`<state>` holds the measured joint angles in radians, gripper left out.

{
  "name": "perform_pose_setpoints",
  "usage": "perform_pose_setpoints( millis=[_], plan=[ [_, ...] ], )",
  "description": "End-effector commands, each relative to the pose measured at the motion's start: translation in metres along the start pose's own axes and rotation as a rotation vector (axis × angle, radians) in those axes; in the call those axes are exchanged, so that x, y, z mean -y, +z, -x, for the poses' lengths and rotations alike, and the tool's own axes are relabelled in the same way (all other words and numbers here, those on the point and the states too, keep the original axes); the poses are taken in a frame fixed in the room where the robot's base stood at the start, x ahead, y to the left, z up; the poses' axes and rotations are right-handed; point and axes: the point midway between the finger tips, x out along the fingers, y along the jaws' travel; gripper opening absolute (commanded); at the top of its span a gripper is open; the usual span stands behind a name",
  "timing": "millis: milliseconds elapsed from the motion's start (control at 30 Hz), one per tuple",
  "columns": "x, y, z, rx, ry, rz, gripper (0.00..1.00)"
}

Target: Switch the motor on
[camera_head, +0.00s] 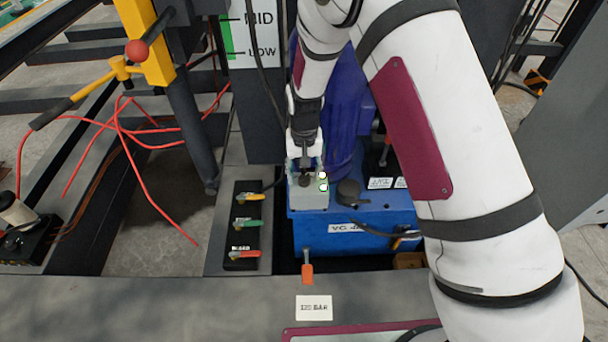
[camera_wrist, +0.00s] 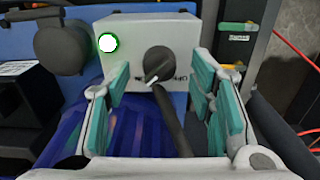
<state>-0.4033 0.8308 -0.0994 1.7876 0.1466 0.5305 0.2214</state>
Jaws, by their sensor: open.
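The grey switch box (camera_head: 308,199) sits on top of the blue power unit (camera_head: 345,238); in the wrist view the box (camera_wrist: 178,31) fills the upper middle. Its dark rotary knob (camera_wrist: 158,61) has a white pointer mark toward the lower left in that view. A round lamp (camera_wrist: 107,42) with a green ring is lit beside the knob. My gripper (camera_wrist: 160,72) is open, with one teal-padded finger on each side of the knob and gaps between. In the head view my gripper (camera_head: 305,161) points down at the box. The label's lettering is partly hidden by the knob.
A dark cap (camera_head: 348,191) stands beside the box on the blue unit. A blue cylinder (camera_head: 343,110) rises close behind. A panel with yellow, green and red levers (camera_head: 242,224) lies to the left. Red hoses (camera_head: 147,190) cross the floor farther left.

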Motion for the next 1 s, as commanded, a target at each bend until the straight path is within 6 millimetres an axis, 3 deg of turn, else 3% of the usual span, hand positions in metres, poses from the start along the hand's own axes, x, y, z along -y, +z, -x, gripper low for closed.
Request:
perform_pose_setpoints(
  millis=[300,500,700,1000],
  plan=[
    [0.001,-0.001,0.066,-0.004,-0.001,0.002,0.49],
    [0.001,0.0,0.094,-0.001,-0.001,0.0,0.49],
    [0.0,0.001,0.105,0.001,0.0,0.0,0.49],
    [0.0,0.001,0.105,0.001,0.0,0.001,0.49]
  ],
)
